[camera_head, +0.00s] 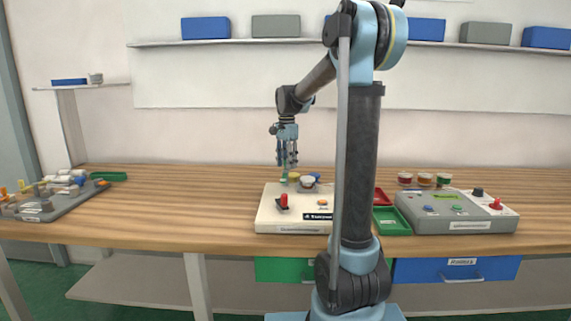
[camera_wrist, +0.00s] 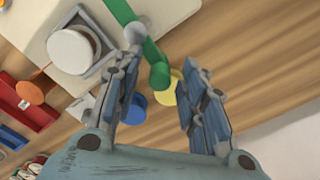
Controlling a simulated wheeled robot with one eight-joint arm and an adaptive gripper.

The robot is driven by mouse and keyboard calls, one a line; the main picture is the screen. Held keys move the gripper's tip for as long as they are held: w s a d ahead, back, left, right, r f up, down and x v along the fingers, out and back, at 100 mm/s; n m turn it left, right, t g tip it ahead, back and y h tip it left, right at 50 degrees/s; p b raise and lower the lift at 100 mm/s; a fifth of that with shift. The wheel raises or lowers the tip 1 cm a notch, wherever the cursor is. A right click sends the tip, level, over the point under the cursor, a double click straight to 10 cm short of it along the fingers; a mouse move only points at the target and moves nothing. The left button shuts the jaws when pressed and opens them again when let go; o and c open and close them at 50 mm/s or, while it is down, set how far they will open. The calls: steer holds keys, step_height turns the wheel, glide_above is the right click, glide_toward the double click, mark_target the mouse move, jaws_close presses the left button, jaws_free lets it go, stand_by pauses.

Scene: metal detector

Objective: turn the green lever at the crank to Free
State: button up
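The green lever (camera_wrist: 122,12) runs from the cream box (camera_wrist: 172,12) to a rounded green end in the wrist view. In the head view a small bit of green (camera_head: 284,176) shows just below my gripper (camera_head: 287,164). My gripper (camera_wrist: 165,58) is open, with its fingers on either side of the lever's end. The left finger is very close to the lever; I cannot tell whether they touch. The right finger stands clear of it. A white round knob (camera_wrist: 72,46) sits in a grey square frame beside the lever. No Free marking is legible.
The cream box (camera_head: 270,215) stands on the wooden table (camera_head: 180,205), with a red switch (camera_head: 284,201) on it. A green tray (camera_head: 391,222) and a grey control box (camera_head: 470,226) are to its right. A cluttered grey panel (camera_head: 62,203) is at left. The table between is clear.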

steer(key=shift+r, duration=0.15)
step_height(320, 180, up, 12)
steer(key=shift+f, duration=0.2)
stand_by(0.5)
